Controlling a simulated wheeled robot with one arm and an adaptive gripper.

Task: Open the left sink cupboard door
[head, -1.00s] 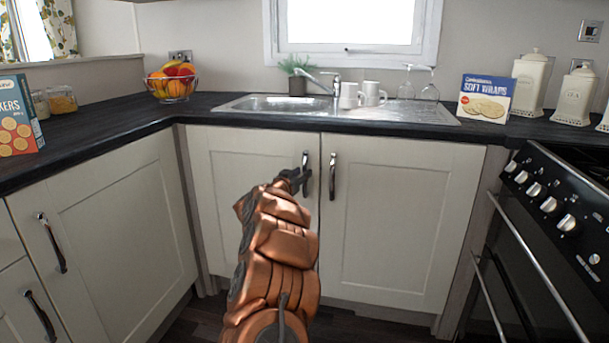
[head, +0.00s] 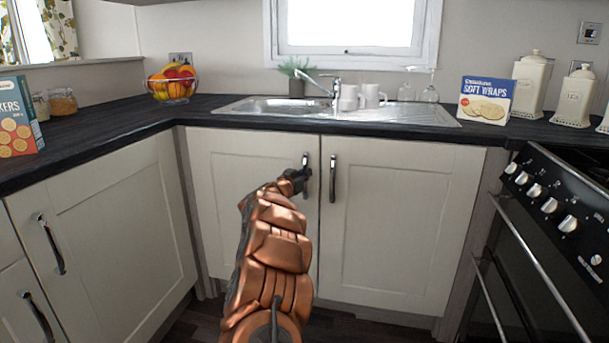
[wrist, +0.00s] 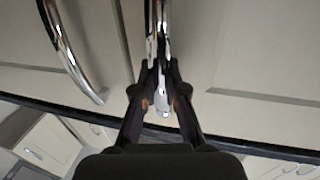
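The left sink cupboard door (head: 246,194) is cream with a recessed panel, and it looks closed, level with the right door. Its upright chrome handle (head: 305,162) is near its right edge, and it also shows in the wrist view (wrist: 158,30). My gripper (head: 300,176) is at the lower part of this handle. In the wrist view my gripper's two dark fingers (wrist: 159,72) lie on either side of the handle, with the tips close in against it. The handle's end shows between the fingers. My arm hides the lower part of the door in the head view.
The right sink door (head: 400,220) is closed; its handle (head: 332,177) is close beside my gripper, also in the wrist view (wrist: 72,50). Cupboards (head: 120,230) stand at left and a cooker (head: 540,240) at right. The worktop (head: 115,125) overhangs the doors.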

